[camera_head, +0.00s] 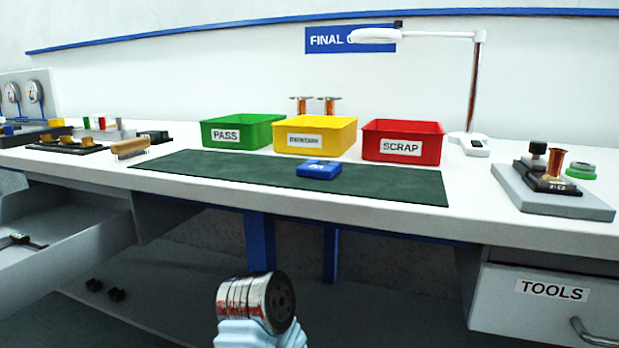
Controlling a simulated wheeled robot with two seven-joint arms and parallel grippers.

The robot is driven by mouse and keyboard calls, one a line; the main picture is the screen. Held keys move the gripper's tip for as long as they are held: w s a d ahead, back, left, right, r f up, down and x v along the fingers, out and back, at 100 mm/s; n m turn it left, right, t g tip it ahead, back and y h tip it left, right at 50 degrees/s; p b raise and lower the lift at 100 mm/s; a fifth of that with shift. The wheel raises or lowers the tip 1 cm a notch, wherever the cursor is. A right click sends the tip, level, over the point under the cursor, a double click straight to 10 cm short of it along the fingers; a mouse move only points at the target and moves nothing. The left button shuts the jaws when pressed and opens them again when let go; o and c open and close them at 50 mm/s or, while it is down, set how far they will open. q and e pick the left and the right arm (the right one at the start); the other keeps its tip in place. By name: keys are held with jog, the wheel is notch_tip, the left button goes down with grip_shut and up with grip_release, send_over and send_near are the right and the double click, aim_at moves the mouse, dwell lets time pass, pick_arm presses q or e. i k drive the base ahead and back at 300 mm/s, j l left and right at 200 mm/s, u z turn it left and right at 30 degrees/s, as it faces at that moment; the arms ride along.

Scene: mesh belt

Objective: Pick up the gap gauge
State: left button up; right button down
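I cannot tell for sure which thing is the gap gauge. A small blue block with a white mark on top (320,168) lies on the dark green mat (230,174) at mid table, its mark too small to read. A small dark item with a green part (22,240) lies in an open drawer (70,235) at the left. Neither of my grippers shows. A shiny metal cylinder on a light blue piece, which looks like part of my arm, is at the bottom centre, in front of the table.
Green PASS (238,131), yellow REWORK (312,136) and red SCRAP (403,142) bins stand behind the mat. A grey fixture with a copper spool (556,175) is at the right. The TOOLS drawer (545,300) is shut. A wooden-handled brush (130,147) lies left of the mat.

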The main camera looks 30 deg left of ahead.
aim_at(312, 168)
jog(key=k+j, duration=0.1)
jog(key=j, duration=0.35)
jog(key=k+j, duration=0.1)
jog(key=j, duration=0.35)
jog(key=k+j+z, duration=0.1)
jog(key=j, duration=0.4)
